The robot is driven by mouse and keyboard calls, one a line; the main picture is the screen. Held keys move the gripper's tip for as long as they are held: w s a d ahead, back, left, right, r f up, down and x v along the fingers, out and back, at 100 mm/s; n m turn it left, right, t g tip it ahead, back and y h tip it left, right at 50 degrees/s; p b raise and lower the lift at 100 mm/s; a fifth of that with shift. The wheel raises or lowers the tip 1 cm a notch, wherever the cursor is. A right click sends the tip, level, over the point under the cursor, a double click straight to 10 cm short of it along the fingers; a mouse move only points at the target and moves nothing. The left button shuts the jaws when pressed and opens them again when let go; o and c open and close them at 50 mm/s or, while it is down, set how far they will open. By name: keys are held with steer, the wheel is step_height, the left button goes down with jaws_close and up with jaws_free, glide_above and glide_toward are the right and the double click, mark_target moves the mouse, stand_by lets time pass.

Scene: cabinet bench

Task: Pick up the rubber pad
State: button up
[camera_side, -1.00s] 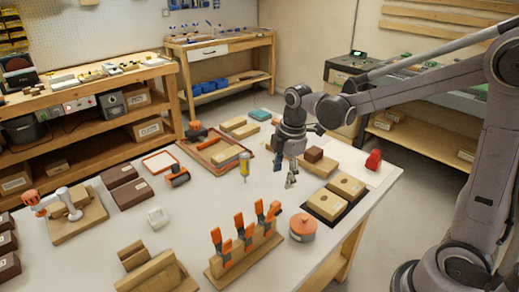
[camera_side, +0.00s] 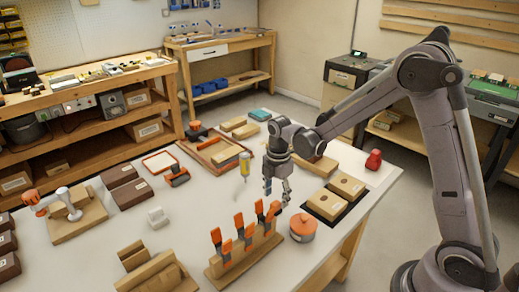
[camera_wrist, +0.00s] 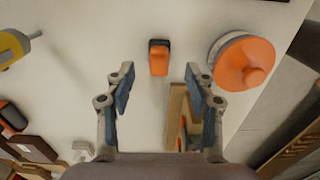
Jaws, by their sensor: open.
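I cannot tell for certain which thing is the rubber pad. A flat black sheet (camera_side: 328,216) lies under two wooden blocks with holes near the table's right edge. A small orange-and-black piece (camera_wrist: 158,57) shows ahead of my fingers in the wrist view; whether it is the pad is unclear. My gripper (camera_side: 277,198) points down over the table, behind the clamp rack.
An orange-lidded round container (camera_wrist: 240,62) stands right of the fingers. A wooden rack (camera_side: 240,252) with upright orange clamps is close in front. A yellow-handled tool (camera_side: 244,165) is to the left. A red object (camera_side: 373,160) stands near the right edge. Bare tabletop lies around (camera_side: 205,205).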

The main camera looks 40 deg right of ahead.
mark_target(276, 203)
step_height(276, 203, down, 5)
steer(key=shift+r, duration=0.1)
stand_by(0.3)
jaws_close()
